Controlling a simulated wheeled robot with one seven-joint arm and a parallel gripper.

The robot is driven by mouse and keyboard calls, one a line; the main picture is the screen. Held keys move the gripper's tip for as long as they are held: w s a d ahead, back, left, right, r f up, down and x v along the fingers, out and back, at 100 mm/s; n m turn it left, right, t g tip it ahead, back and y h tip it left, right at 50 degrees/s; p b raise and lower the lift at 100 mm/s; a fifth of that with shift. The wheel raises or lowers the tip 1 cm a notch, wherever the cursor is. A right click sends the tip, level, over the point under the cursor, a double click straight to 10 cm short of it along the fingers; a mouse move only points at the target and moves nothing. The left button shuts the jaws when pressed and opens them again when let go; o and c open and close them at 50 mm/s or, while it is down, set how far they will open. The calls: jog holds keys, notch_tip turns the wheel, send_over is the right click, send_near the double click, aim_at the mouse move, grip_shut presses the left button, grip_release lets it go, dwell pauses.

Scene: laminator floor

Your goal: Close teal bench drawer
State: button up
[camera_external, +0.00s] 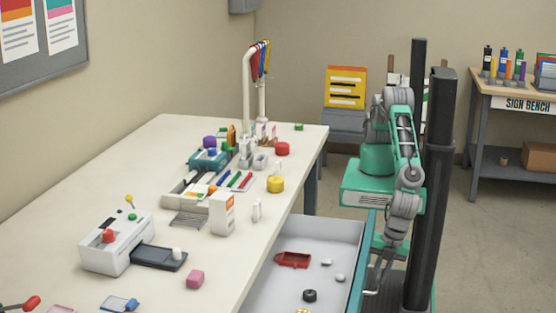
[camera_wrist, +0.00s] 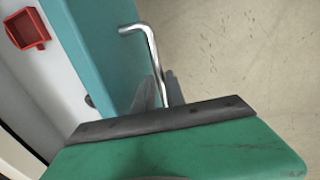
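The teal bench drawer (camera_external: 354,271) stands pulled out from the white bench in the external view, its pale inside showing. In the wrist view its teal front (camera_wrist: 96,40) runs along the left, with a bent silver handle (camera_wrist: 150,48) standing out from it. My gripper (camera_wrist: 160,76) is at this handle, with one grey finger on each side of the bar. I cannot tell whether the fingers press on it. In the external view my arm reaches down to the drawer front from the right, and the fingers are too small to make out.
The drawer holds a red tray (camera_external: 293,260), a black roll (camera_external: 309,295) and small pale pieces. The bench top (camera_external: 150,150) carries a white machine (camera_external: 117,242), a white box (camera_external: 222,213) and a yellow tub (camera_external: 275,184). Open floor lies right of the drawer front.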

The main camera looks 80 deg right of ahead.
grip_shut()
dwell(0.9)
jog(key=shift+w, duration=0.1)
jog(key=w+b, duration=0.1)
jog(key=w, duration=2.3)
jog(key=shift+w, duration=0.25)
jog(key=shift+o, duration=2.3)
grip_release()
